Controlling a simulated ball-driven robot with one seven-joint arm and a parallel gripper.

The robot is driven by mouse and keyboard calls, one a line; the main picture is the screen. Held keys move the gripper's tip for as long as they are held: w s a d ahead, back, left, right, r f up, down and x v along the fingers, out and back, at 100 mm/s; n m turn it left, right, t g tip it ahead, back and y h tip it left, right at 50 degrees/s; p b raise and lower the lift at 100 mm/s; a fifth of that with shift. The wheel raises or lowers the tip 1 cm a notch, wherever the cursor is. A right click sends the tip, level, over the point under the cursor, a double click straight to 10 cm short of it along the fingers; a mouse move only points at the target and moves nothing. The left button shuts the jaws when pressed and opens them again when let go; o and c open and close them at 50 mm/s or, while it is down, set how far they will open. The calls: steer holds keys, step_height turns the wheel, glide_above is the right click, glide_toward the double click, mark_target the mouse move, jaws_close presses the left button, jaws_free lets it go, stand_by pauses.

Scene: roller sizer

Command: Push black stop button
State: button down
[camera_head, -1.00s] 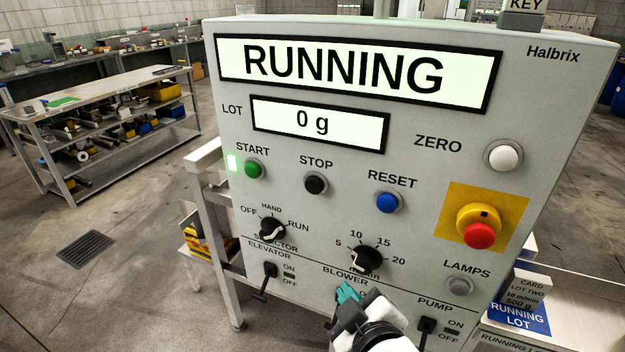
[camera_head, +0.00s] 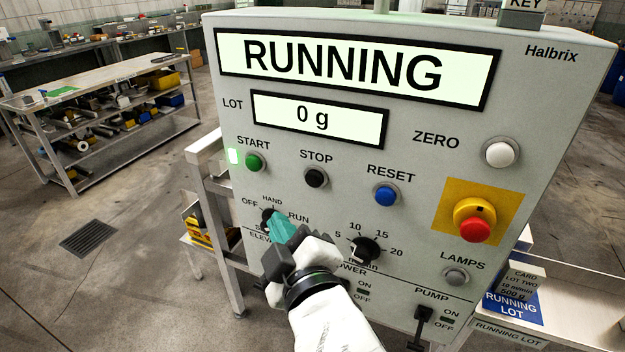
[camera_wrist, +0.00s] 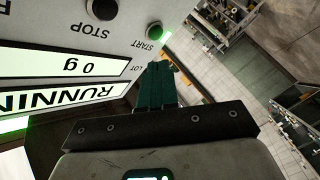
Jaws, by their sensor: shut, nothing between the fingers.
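The black STOP button (camera_head: 316,177) sits on the grey control panel (camera_head: 420,130), between the green START button (camera_head: 254,161) and the blue RESET button (camera_head: 386,195). My gripper (camera_head: 281,225), with teal fingertips, is shut and empty. In the head view it is below and a little left of the STOP button and hides part of the OFF-HAND-RUN selector knob (camera_head: 268,218). In the wrist view the STOP button (camera_wrist: 102,8) is at the top edge, upside down, and the START button (camera_wrist: 154,31) is just above the fingers (camera_wrist: 158,72). Contact with the panel cannot be told.
The display (camera_head: 345,68) reads RUNNING and the lot display (camera_head: 318,119) reads 0 g. A green lamp (camera_head: 233,156) glows beside START. A red emergency button (camera_head: 474,229) on a yellow plate and a black dial (camera_head: 366,249) are to the right. A workbench (camera_head: 100,85) stands behind left.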

steer(key=w+d, duration=0.3)
steer(key=w, duration=0.5)
steer(key=shift+w+d, duration=0.1)
steer(key=shift+w, duration=0.1)
stand_by(2.0)
steer(key=shift+w, duration=0.3)
steer(key=shift+w+d, duration=0.25)
steer(key=shift+w, duration=0.2)
stand_by(0.8)
stand_by(0.4)
steer(key=shift+s+a+p, duration=0.3)
steer(key=shift+s+p, duration=0.15)
steer(key=shift+s, duration=0.4)
steer(key=s, duration=0.1)
steer(key=s+a, duration=0.1)
steer(key=s, duration=0.2)
steer(key=shift+s+a+p, duration=0.3)
steer(key=shift+s+a, duration=0.1)
